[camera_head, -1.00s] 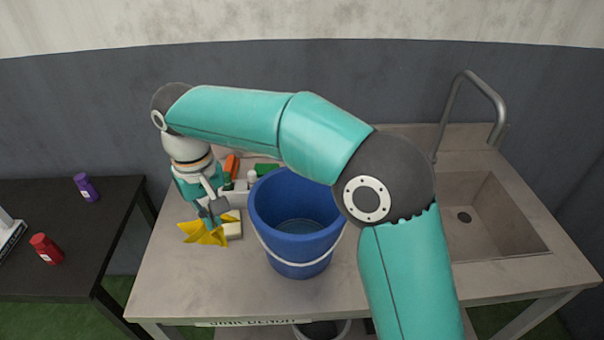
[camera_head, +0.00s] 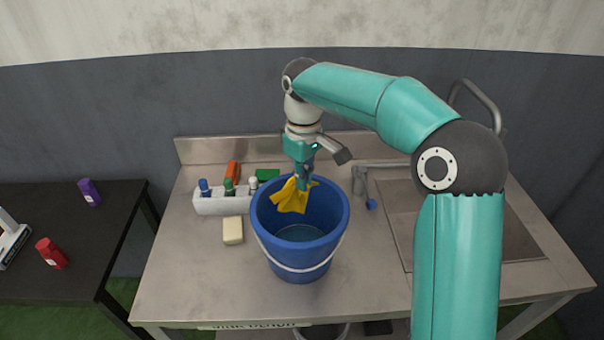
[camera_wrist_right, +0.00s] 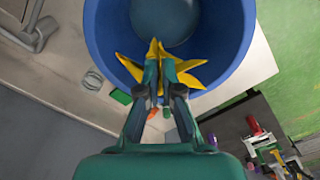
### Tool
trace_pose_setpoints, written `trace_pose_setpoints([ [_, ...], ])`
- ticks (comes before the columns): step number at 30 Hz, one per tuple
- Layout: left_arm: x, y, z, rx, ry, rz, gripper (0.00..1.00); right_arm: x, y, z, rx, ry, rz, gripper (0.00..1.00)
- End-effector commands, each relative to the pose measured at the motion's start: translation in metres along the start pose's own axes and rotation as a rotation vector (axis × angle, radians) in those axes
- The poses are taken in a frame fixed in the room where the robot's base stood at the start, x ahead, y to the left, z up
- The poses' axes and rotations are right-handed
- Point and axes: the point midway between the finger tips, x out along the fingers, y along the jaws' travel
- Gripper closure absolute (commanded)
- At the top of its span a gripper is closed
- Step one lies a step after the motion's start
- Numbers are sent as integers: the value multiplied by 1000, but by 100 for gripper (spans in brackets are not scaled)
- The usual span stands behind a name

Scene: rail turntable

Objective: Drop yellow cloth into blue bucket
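The yellow cloth (camera_head: 291,197) hangs from my right gripper (camera_head: 303,182) over the mouth of the blue bucket (camera_head: 268,228). My right gripper is shut on the cloth. In the right wrist view the cloth (camera_wrist_right: 190,78) spreads out from between the fingertips (camera_wrist_right: 166,68), over the near side of the bucket opening (camera_wrist_right: 244,62). The bucket stands upright on the sink bench, and its bottom looks blue and clear of objects. My left gripper is not in view.
A white caddy (camera_head: 210,205) with several bottles stands left of the bucket, with a pale sponge (camera_head: 232,231) in front of it. A faucet (camera_head: 366,184) and sink (camera_head: 400,222) lie to the right. A dark table (camera_head: 110,235) with bottles is at far left.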

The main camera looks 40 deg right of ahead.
Motion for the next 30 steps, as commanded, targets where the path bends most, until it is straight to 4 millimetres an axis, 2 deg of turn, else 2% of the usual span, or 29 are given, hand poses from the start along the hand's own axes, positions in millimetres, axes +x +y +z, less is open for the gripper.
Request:
trace_pose_setpoints([
  [3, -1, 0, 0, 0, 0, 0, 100, 9, 6, 1, -3, -1, 0, 100],
  [13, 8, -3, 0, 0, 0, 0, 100, 39, 5, 0, -7, -2, -1, 100],
  [18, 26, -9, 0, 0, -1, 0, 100, 60, 4, -2, -9, 1, 0, 100],
  [23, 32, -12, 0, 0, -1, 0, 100, 68, 3, -2, -10, 1, 0, 100],
  [30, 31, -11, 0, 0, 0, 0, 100, 67, 3, -2, -11, 1, 0, 100],
])
